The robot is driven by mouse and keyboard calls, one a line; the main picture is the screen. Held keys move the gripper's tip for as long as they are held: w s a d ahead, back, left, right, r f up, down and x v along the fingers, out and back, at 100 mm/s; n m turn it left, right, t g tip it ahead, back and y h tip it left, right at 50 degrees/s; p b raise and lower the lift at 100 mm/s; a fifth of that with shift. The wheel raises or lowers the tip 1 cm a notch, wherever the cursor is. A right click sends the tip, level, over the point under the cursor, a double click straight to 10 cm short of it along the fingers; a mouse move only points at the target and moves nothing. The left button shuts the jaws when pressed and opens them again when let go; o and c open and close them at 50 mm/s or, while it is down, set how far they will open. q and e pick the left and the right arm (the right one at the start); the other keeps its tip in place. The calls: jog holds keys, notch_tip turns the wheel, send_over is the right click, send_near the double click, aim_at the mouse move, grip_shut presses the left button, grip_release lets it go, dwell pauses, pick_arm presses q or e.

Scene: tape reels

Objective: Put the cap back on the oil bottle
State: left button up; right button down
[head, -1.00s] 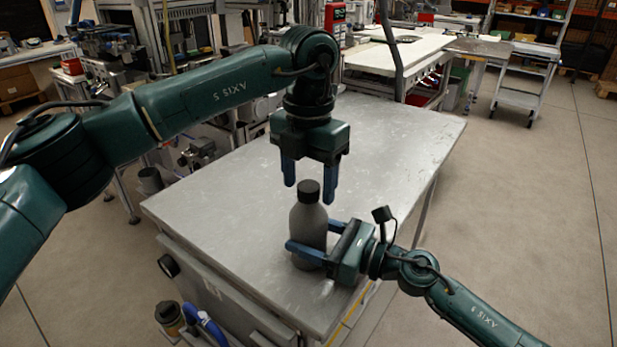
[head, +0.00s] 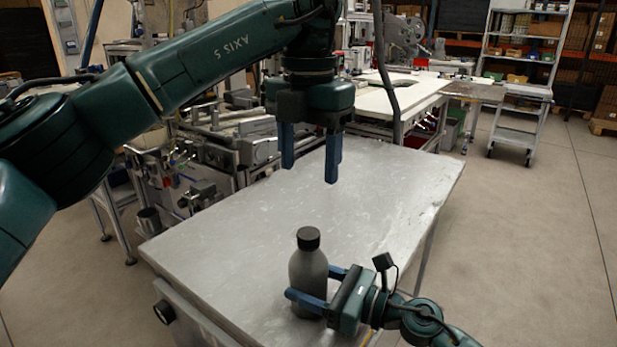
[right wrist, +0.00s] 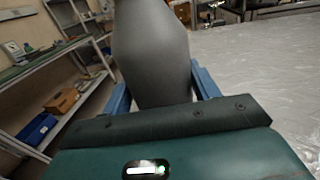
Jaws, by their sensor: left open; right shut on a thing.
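The grey oil bottle (head: 308,275) stands upright near the front edge of the metal table. Its black cap (head: 308,238) sits on top of the neck. My right gripper (head: 318,285) is shut around the lower body of the bottle, one finger on each side. The right wrist view shows the bottle body (right wrist: 152,55) between the two blue fingers; the cap is out of that view. My left gripper (head: 308,172) is open and empty, pointing down above the table. It hangs clear above the cap, with a gap between them.
The metal table top (head: 390,205) is bare around the bottle. A white workbench (head: 405,95) and machinery stand behind it. A wheeled shelf cart (head: 520,100) stands at the back right, with open floor on the right.

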jog(key=shift+c, duration=1.5)
grip_release()
jog(key=b+v, duration=0.3)
jog(key=v, duration=1)
